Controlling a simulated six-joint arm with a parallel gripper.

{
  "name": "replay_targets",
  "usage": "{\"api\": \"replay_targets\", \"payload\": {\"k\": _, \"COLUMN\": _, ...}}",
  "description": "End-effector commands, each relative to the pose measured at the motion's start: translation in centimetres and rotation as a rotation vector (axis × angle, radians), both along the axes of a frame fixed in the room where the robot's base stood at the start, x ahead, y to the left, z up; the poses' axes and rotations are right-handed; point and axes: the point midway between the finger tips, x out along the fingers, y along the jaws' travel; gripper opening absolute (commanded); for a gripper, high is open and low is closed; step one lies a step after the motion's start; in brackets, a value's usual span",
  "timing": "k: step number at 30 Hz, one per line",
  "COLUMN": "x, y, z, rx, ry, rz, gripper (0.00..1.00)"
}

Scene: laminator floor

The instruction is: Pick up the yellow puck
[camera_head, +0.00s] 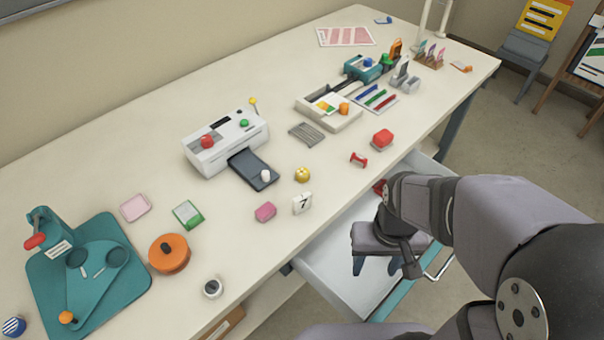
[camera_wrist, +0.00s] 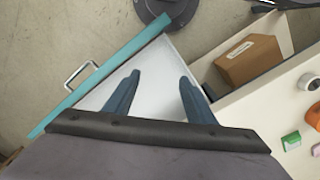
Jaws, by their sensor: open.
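A small round yellow piece (camera_head: 302,174), which I take to be the yellow puck, sits on the white table (camera_head: 335,230) to the right of the laminator's dark tray. It does not show in the wrist view. My gripper (camera_head: 376,272) is open and empty, pointing down over the pulled-out drawer (camera_head: 328,262), off the table's front edge. In the wrist view my gripper's two blue-grey fingers (camera_wrist: 159,80) are spread apart above the white drawer floor (camera_wrist: 150,88), with nothing between them.
A red object (camera_head: 380,187) lies in the drawer. A cardboard box (camera_wrist: 249,61) sits beside the drawer.

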Motion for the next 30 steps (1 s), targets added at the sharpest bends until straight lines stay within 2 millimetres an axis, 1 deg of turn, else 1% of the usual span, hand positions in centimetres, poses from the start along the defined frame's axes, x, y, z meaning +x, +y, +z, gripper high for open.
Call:
{"api": "replay_targets", "payload": {"k": 1, "x": 0.0, "y": 0.0, "z": 0.0, "rx": 0.000, "ry": 0.000, "rz": 0.000, "gripper": 0.50}}
{"api": "replay_targets", "payload": {"k": 3, "x": 0.0, "y": 0.0, "z": 0.0, "rx": 0.000, "ry": 0.000, "rz": 0.000, "gripper": 0.37}}
{"api": "replay_targets", "payload": {"k": 13, "x": 0.2, "y": -0.1, "z": -0.1, "rx": -0.003, "ry": -0.005, "rz": 0.001, "gripper": 0.37}}
{"api": "replay_targets", "payload": {"k": 17, "x": 1.5, "y": -0.8, "z": -0.7, "rx": -0.024, "ry": -0.046, "rz": 0.014, "gripper": 0.37}}
{"api": "replay_targets", "payload": {"k": 20, "x": 3.7, "y": -1.9, "z": -1.6, "rx": -0.054, "ry": -0.115, "rz": 0.038, "gripper": 0.37}}
{"api": "replay_targets", "payload": {"k": 23, "x": 6.8, "y": -3.1, "z": -2.6, "rx": -0.086, "ry": -0.216, "rz": 0.084, "gripper": 0.37}}
{"api": "replay_targets", "payload": {"k": 25, "x": 9.3, "y": -3.7, "z": -3.4, "rx": -0.103, "ry": -0.300, "rz": 0.128, "gripper": 0.37}}
{"api": "replay_targets", "payload": {"k": 28, "x": 13.0, "y": -3.9, "z": -4.2, "rx": -0.106, "ry": -0.432, "rz": 0.203, "gripper": 0.37}}
{"api": "replay_targets", "payload": {"k": 30, "x": 15.3, "y": -3.5, "z": -4.6, "rx": -0.093, "ry": -0.523, "rz": 0.262, "gripper": 0.37}}
